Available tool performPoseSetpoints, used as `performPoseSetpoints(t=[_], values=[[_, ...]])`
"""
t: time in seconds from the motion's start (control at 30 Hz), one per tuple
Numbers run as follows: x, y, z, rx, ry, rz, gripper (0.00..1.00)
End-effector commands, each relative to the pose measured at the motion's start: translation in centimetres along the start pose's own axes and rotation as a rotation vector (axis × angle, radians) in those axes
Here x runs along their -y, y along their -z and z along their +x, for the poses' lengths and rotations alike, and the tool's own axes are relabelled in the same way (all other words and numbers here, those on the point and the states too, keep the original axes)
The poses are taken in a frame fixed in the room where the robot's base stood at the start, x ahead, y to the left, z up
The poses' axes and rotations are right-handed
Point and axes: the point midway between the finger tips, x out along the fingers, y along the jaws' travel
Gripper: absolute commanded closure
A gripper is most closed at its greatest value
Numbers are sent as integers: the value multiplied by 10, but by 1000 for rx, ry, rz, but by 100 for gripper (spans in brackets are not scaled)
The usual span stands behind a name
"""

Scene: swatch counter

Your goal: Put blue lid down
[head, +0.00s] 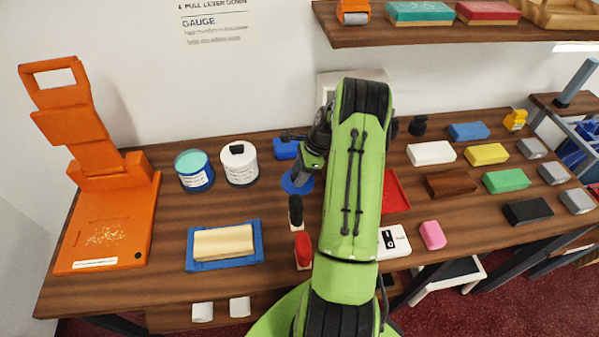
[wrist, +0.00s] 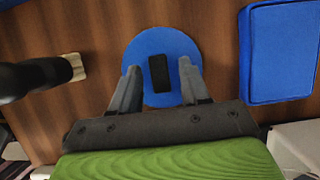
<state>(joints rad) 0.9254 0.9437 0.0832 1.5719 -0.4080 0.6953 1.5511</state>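The blue lid (head: 291,186) is a flat round disc with a black knob, and appears to lie on the wooden counter. My gripper (head: 304,177) is over it and hides part of it in the head view. In the wrist view the blue lid (wrist: 160,43) lies beneath my gripper (wrist: 160,68). The fingers stand on either side of the black knob (wrist: 159,74), with a visible gap on both sides, so the gripper is open. An open blue can (head: 194,178) with teal contents stands to the left.
A white can (head: 239,170) with a knobbed lid stands beside the blue can. A blue block (head: 286,149) is behind the lid; black-handled (head: 295,210) and red-topped (head: 303,248) tools are in front. An orange press (head: 105,205) fills the far left. Coloured blocks cover the right.

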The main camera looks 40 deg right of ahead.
Motion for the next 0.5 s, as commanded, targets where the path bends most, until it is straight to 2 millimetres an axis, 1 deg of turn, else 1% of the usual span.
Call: performPoseSetpoints(t=[0.17, 0.27, 0.37, 0.5], values=[[0, 0, -1, 0, 0, 0, 54], [1, -1, -11, -1, 3, 0, 54], [1, -1, -33, -1, 6, 1, 54], [1, -1, -73, -1, 6, 1, 54]])
